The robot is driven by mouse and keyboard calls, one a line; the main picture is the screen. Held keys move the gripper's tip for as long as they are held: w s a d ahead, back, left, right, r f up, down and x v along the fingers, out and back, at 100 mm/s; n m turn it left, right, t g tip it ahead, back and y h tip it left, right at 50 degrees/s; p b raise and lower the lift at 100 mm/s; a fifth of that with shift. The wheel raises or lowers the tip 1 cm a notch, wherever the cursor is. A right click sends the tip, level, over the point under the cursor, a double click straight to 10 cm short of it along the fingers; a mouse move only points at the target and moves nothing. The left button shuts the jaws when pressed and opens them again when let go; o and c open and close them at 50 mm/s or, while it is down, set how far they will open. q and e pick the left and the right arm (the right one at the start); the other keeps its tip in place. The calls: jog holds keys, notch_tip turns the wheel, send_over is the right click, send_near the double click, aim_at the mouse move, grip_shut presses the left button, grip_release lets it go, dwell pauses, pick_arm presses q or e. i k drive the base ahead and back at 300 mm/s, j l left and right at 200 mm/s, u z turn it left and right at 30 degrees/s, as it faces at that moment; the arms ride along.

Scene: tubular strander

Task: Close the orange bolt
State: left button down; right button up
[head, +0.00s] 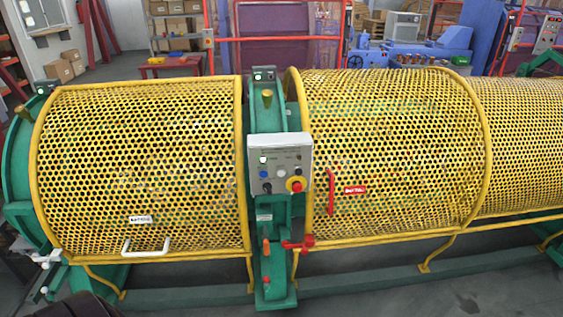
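A small upright orange piece (266,248) sits on the front of the green post between the two mesh guards. Just right of it, a red-orange bolt-like fitting (298,244) lies across the lower left corner of the right guard (385,150). I cannot tell for sure which of these is the orange bolt, or whether the bolt is engaged. The yellow guards look lowered over the machine. Neither of my grippers shows in the head view.
A control box (280,165) with a red stop button is on the green post. A red handle (330,192) is on the right guard, a white handle (146,246) on the left guard. A white fitting (48,258) is at far left. Yellow legs and a green base rail stand low in front.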

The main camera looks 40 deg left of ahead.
aim_at(266, 242)
jog(key=u, duration=1.3)
